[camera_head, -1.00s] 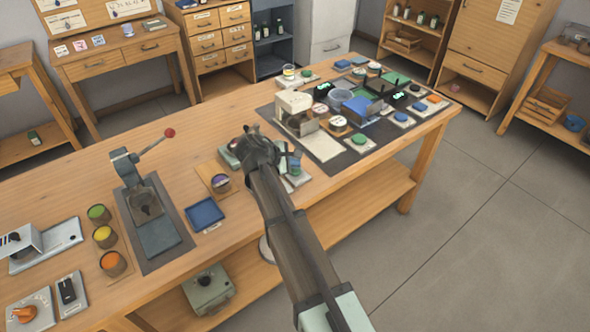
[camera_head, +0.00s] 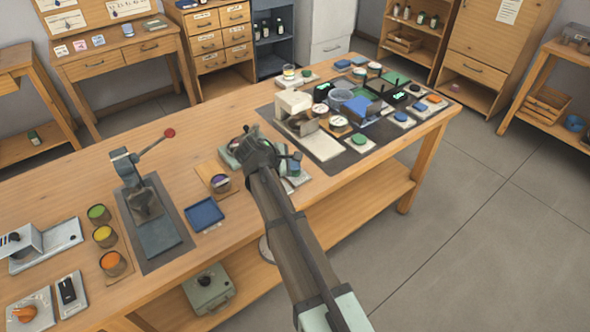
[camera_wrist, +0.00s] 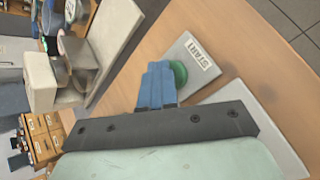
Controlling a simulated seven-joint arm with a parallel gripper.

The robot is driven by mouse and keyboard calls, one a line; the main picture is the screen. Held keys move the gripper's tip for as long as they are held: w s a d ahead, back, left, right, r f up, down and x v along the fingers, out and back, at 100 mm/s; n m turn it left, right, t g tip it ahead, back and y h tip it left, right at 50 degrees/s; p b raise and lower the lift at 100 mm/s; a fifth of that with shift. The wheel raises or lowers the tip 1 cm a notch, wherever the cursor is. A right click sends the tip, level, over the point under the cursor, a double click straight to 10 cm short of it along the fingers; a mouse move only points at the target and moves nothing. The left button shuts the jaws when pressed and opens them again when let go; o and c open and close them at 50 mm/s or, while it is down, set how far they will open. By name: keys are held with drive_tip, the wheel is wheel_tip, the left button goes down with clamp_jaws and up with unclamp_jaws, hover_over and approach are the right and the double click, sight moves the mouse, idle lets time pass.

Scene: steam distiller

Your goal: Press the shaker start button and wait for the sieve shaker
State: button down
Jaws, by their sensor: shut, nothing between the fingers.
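A green round button (camera_wrist: 179,72) sits on a pale plate labelled START (camera_wrist: 195,55) in the wrist view. My gripper's blue fingers (camera_wrist: 157,82) are together and empty, and their tips overlap the near side of the button. I cannot tell whether they touch or press it. In the head view my gripper (camera_head: 293,166) is over the front part of the bench, and a pale plate (camera_head: 297,182) shows partly below it. My wrist hides most of a grey-green device (camera_head: 229,156); I cannot tell if it is the sieve shaker.
A beige machine (camera_head: 293,103) with a pale base stands right of my gripper on a dark mat crowded with small devices. A blue tray (camera_head: 204,214) and a lever press (camera_head: 138,185) stand to the left. Another pale plate (camera_wrist: 255,108) lies close by in the wrist view.

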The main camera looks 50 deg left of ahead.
sight(294, 172)
drive_tip(key=shift+r, duration=0.9)
drive_tip(key=shift+r, duration=2.5)
drive_tip(key=shift+w, duration=0.1)
